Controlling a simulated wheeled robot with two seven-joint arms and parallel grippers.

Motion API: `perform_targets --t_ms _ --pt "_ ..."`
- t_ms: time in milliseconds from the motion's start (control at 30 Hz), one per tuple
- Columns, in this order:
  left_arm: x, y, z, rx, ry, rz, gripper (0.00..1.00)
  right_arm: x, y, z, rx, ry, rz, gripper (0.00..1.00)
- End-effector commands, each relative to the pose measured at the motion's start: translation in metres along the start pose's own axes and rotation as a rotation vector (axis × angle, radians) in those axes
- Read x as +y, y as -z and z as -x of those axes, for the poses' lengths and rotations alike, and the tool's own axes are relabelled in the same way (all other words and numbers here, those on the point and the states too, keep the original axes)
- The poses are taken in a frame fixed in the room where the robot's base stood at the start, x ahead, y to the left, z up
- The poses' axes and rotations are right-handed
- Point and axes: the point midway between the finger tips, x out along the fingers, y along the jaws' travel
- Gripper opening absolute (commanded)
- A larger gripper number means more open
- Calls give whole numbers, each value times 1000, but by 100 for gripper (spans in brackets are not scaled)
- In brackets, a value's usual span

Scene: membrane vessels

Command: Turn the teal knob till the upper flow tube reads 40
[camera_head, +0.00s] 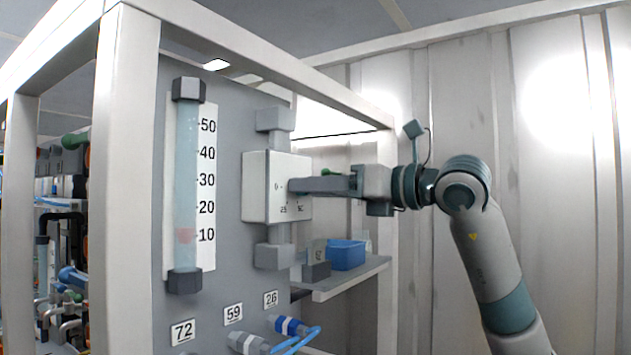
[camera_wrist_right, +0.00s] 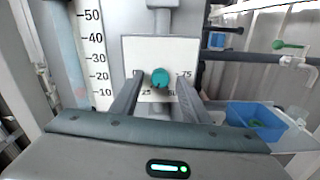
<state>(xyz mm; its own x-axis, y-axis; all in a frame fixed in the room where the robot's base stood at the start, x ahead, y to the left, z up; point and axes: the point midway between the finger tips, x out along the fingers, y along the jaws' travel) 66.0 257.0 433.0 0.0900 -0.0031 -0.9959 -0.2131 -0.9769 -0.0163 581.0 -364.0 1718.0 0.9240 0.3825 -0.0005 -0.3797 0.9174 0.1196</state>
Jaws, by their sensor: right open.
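The flow tube (camera_head: 187,150) stands upright on the grey panel at the left, beside a white scale marked 10 to 50. A faint reddish float (camera_head: 186,236) sits in it at about the 10 mark. The teal knob (camera_wrist_right: 160,76) is on the front of a white valve box (camera_head: 262,205), in the middle of the right wrist view; in the head view my gripper hides it. My right gripper (camera_head: 296,186) is open, with one finger on each side of the knob. I cannot tell whether the fingers touch it. My left gripper is not in view.
A shelf (camera_head: 352,280) with a blue bin (camera_head: 346,254) and a grey block (camera_head: 316,271) lies right of and below the valve box. White frame posts (camera_head: 125,180) enclose the panel. Blue hose fittings (camera_head: 290,325) and number tags (camera_head: 233,313) sit low on the panel.

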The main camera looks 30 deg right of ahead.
Motion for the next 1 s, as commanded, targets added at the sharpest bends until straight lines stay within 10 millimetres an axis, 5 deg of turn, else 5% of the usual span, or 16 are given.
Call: perform_targets --t_ms 300,500,1000 --pt "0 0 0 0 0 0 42 0 0 -2 0 0 0 42" --pt "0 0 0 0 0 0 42 0 0 -2 0 0 0 0" --pt "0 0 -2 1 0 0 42 0 0 -1 0 0 77 1"
